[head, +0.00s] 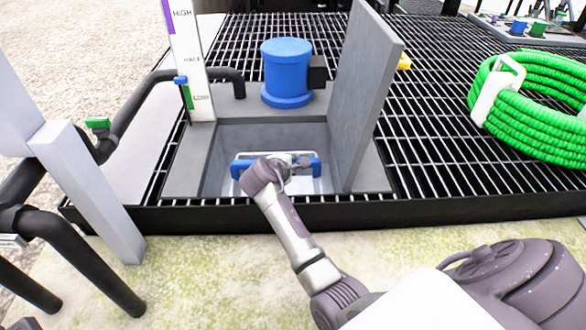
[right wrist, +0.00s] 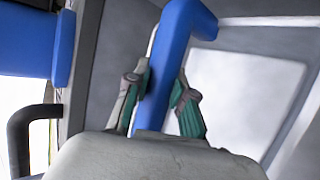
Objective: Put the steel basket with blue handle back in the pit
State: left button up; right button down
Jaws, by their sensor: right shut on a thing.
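The steel basket's blue handle (head: 241,166) shows in the head view at the mouth of the square grey pit (head: 265,134). Pale steel of the basket (head: 305,186) shows below the handle, inside the pit walls. My right gripper (right wrist: 160,95) is shut on the blue handle (right wrist: 178,50), one finger on each side of the bar. In the head view my right wrist hides the middle of the handle and part of the basket. How deep the basket sits, and whether it touches the pit floor, I cannot tell. My left gripper is not in view.
A grey lid panel (head: 366,90) stands upright along the pit's right side. A blue cylinder (head: 287,75) stands behind the pit. A white level gauge (head: 190,60) and black pipes are at left. A green hose coil (head: 535,110) lies on the grating at right.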

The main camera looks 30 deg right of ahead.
jog(key=c, duration=1)
grip_release()
jog(key=shift+f, duration=0.1)
